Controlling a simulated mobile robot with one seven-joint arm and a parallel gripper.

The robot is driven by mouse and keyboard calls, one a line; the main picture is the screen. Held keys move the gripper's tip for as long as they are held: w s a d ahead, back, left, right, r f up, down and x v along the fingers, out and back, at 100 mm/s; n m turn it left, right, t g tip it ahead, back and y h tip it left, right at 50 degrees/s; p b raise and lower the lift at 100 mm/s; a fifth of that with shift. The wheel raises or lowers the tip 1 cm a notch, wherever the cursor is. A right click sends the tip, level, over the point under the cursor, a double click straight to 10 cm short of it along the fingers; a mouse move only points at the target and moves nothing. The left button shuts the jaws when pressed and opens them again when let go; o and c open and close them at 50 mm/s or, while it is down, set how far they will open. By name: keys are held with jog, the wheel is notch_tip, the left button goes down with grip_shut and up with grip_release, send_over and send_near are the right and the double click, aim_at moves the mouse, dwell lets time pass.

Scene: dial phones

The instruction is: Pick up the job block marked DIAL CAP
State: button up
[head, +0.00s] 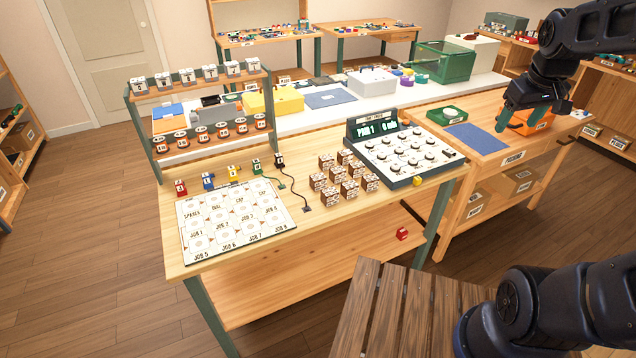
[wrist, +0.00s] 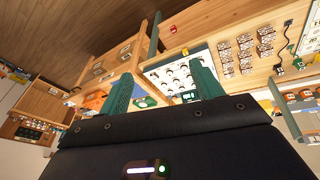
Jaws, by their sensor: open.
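Several brown job blocks with white printed labels (head: 345,178) stand in a cluster on the wooden workbench in the head view. They also show upside down at the upper right of the wrist view (wrist: 245,50). The print is too small to tell which one is marked DIAL CAP. My gripper (head: 532,116) is at the upper right of the head view, over the side bench and far from the blocks. Its two green fingers are apart in the wrist view (wrist: 160,68), with nothing between them.
A white panel of round dials (head: 408,155) with a dark display (head: 372,126) stands right of the blocks. A two-tier rack (head: 200,105) stands behind. A red piece (head: 402,233) lies on the lower shelf.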

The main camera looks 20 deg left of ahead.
jog(key=w+a+f+n, duration=0.2)
jog(key=w+a+n, duration=0.4)
jog(key=w+a, duration=0.35)
jog(key=n+g, duration=0.4)
jog(key=n, duration=1.2)
send_near(318, 176)
jog(key=shift+s+f, duration=0.1)
jog(key=shift+s, duration=0.15)
notch_tip(318, 176, down, 10)
jog(key=shift+w+f, duration=0.1)
jog(key=shift+f, duration=0.15)
jog(key=c, duration=1.1)
